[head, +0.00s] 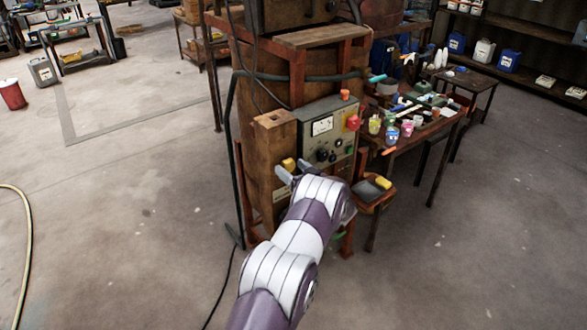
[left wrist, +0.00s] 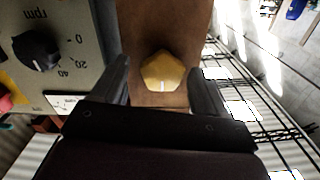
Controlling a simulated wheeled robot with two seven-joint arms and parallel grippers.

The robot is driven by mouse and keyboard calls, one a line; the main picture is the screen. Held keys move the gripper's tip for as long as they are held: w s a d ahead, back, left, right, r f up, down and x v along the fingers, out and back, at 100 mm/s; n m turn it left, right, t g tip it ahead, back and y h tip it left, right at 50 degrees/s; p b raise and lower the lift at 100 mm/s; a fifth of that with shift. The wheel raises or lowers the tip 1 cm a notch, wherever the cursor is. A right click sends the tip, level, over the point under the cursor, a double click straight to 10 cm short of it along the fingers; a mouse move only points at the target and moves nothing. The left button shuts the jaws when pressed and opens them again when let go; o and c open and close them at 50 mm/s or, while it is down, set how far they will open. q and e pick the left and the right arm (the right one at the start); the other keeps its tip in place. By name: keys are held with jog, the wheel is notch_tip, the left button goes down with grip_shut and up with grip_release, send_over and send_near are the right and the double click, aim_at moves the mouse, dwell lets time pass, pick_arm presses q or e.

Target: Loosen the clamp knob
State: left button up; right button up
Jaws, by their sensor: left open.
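The clamp knob (left wrist: 163,72) is a yellow, many-sided knob with a short white mark, on a brown wooden post (left wrist: 150,25). In the head view the knob (head: 289,164) shows on the post just beyond my left gripper (head: 295,172). In the left wrist view my left gripper (left wrist: 158,90) is open, with one finger on each side of the knob. Gaps show between the fingers and the knob, so I see no grip on it. How deep the fingertips reach is hard to tell. My right gripper is not in view.
A grey control panel (head: 327,135) with a dial, black knobs and a red button stands right beside the post. Its rpm knob (left wrist: 37,50) is close to one finger. A table with bottles (head: 420,130) is to the right. Open floor (head: 120,220) lies left.

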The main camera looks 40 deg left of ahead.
pick_arm(q)
jog(key=shift+w, duration=0.1)
jog(key=shift+s+r, duration=0.1)
jog(key=shift+s, duration=0.15)
jog(key=c, duration=1.1)
jog(key=shift+o, duration=0.2)
